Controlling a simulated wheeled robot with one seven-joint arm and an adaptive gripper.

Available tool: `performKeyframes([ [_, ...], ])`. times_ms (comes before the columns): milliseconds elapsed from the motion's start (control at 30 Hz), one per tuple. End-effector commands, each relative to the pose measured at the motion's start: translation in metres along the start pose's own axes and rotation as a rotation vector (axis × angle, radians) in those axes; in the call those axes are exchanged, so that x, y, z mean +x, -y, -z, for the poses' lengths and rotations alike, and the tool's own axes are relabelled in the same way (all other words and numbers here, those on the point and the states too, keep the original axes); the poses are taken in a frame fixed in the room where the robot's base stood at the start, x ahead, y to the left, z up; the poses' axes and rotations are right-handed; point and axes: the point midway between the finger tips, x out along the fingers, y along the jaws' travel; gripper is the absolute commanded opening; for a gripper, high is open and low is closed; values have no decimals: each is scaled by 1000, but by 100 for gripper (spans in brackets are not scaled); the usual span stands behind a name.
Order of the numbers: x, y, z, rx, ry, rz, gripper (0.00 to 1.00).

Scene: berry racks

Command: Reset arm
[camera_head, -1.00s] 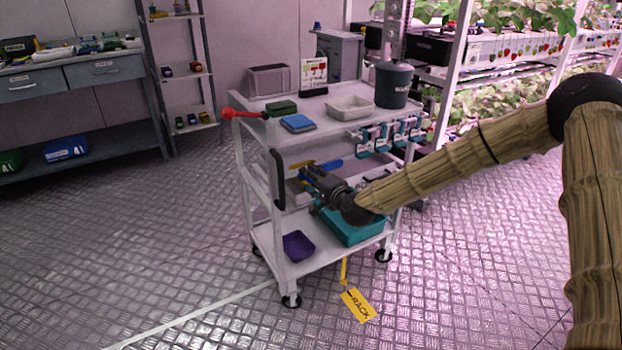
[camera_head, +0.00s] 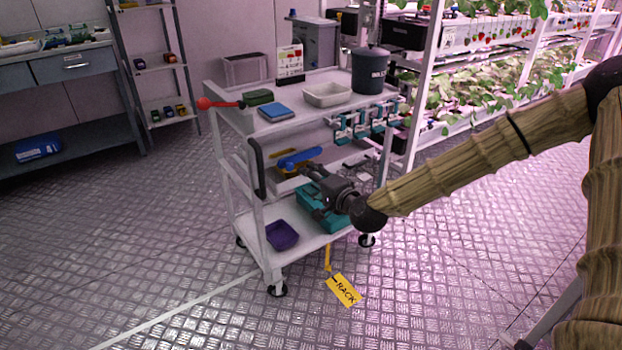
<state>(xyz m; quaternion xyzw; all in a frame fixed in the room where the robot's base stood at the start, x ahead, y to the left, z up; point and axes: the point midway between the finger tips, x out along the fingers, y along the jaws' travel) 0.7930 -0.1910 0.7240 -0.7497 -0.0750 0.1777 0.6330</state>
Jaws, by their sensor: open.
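My gripper (camera_head: 310,172) is at the end of my brown, sleeved arm, which reaches in from the right. It is open and at the near right side of the grey cart (camera_head: 312,97), around the height of its middle shelf. I see nothing held between the fingers, though they are small and partly lost against the cart. A blue tool (camera_head: 301,158) lies on the middle shelf just beyond the fingertips. A teal bin (camera_head: 312,199) on the bottom shelf is partly hidden behind my gripper.
The cart's top holds a grey bucket (camera_head: 370,72), a white tray (camera_head: 327,95) and a blue box (camera_head: 276,113). Teal clamps (camera_head: 365,122) hang on its side. A yellow tag (camera_head: 342,290) hangs low. Plant racks (camera_head: 470,100) stand behind right; the front-left floor is clear.

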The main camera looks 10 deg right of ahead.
Motion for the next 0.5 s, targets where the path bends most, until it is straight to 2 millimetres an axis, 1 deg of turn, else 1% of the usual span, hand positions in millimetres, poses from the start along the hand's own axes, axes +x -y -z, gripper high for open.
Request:
performKeyframes([
  [100,0,-1,-1,-1,1,-2,46],
  [167,0,-6,-4,-6,6,-11,46],
  [267,-3,-27,-18,-30,28,-55,46],
  [367,-11,-65,-43,-77,71,-134,46],
  [400,-16,-83,-55,-102,91,-173,46],
  [467,-26,-112,-72,-141,124,-233,46],
  [500,-34,-131,-83,-166,148,-273,46],
])
